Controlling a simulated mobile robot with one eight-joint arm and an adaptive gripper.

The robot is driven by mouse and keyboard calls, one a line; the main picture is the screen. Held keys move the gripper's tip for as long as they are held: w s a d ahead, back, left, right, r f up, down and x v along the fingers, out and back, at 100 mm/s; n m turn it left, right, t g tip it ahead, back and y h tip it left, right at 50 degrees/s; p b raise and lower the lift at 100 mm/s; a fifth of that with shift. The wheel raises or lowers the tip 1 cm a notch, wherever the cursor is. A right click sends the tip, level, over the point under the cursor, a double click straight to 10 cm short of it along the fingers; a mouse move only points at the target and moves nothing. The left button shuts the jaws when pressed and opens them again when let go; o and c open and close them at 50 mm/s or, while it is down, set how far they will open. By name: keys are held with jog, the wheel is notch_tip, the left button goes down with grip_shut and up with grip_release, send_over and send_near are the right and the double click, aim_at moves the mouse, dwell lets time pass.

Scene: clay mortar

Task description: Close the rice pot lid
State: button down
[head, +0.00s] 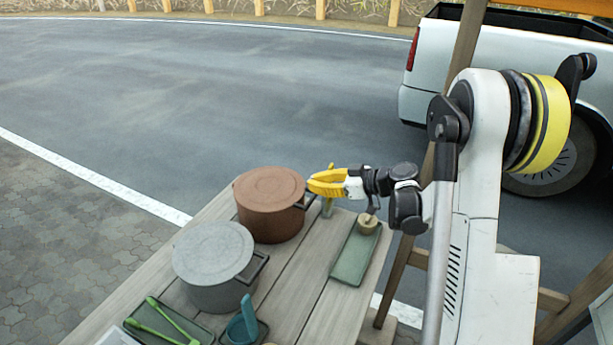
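Two lidded pots stand on the wooden table; I cannot tell which is the rice pot. The brown pot (270,222) is at the far end, and its brown lid (269,186) sits flat on top, looking closed. The grey pot (222,291) is nearer, with its grey lid (213,250) also lying over the top. A dark handle shows on the right of each. My gripper (312,183), with yellow fingers, is just right of the brown pot at about lid height, pointing left. Whether it touches the pot or how far its fingers are apart is unclear.
A green tray (350,268) with a small round wooden item (368,223) lies right of the pots. Green tongs (170,322) on a dark tray and a teal item (242,325) are in front. A white pickup truck (430,70) stands behind my arm.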

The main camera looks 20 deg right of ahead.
aim_at(312, 198)
jog(key=shift+s+d+f+b, duration=0.1)
jog(key=shift+f+b, duration=0.4)
jog(key=shift+f, duration=0.4)
jog(key=shift+s+d+f+b, duration=0.15)
jog(key=shift+f+b, duration=0.35)
jog(key=shift+f, duration=0.45)
jog(key=shift+s+d+f+b, duration=0.1)
jog(key=shift+f+b, duration=0.4)
jog(key=shift+f, duration=0.4)
